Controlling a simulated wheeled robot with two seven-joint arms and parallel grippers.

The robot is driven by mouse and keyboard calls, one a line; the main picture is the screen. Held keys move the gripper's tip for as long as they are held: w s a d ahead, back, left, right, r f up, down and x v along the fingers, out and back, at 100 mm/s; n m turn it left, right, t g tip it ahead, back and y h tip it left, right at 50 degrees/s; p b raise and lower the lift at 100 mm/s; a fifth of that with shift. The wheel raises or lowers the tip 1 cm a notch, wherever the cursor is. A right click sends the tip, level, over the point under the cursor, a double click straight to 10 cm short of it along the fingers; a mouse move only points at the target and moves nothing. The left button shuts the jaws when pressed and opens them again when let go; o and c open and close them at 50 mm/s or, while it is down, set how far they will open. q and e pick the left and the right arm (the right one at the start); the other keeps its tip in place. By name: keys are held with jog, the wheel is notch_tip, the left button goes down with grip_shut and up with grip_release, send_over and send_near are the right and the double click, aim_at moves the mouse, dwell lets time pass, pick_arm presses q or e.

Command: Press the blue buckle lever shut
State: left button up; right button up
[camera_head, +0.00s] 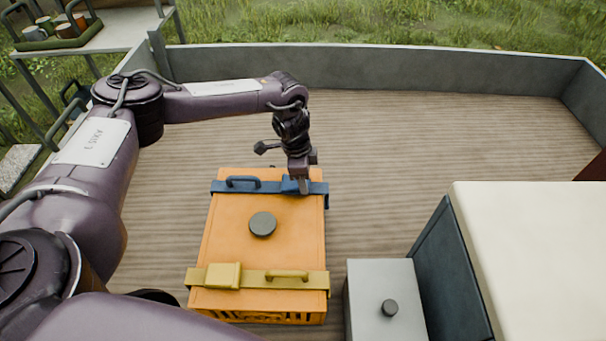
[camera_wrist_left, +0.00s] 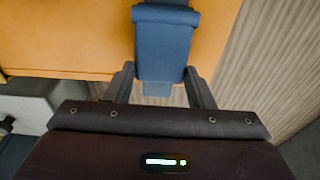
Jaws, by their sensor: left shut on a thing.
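An orange crate (camera_head: 240,225) stands on the plank deck with a blue strap (camera_head: 265,187) across its far end. The blue buckle lever (camera_head: 289,184) sits on the right part of that strap. My left gripper (camera_head: 304,187) reaches down onto it from above. In the left wrist view the blue lever (camera_wrist_left: 165,40) runs between the two fingers of the left gripper (camera_wrist_left: 163,82), which are shut on it. The fingers partly hide the buckle in the head view, and I cannot tell the lever's exact angle. My right gripper is not in view.
A yellow strap (camera_head: 255,280) with its own buckle crosses the near end of the crate. A dark round knob (camera_head: 263,224) is on the lid. A grey box (camera_head: 384,289) and a large white-topped block (camera_head: 540,260) stand at right. The deck (camera_head: 430,135) behind is clear.

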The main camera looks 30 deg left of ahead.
pick_arm(q)
jog(key=o, duration=1)
jog(key=r, duration=0.5)
jog(key=a+r+b, duration=0.1)
jog(key=r, duration=0.1)
jog(key=shift+s+r, duration=0.2)
jog(key=shift+r, duration=0.15)
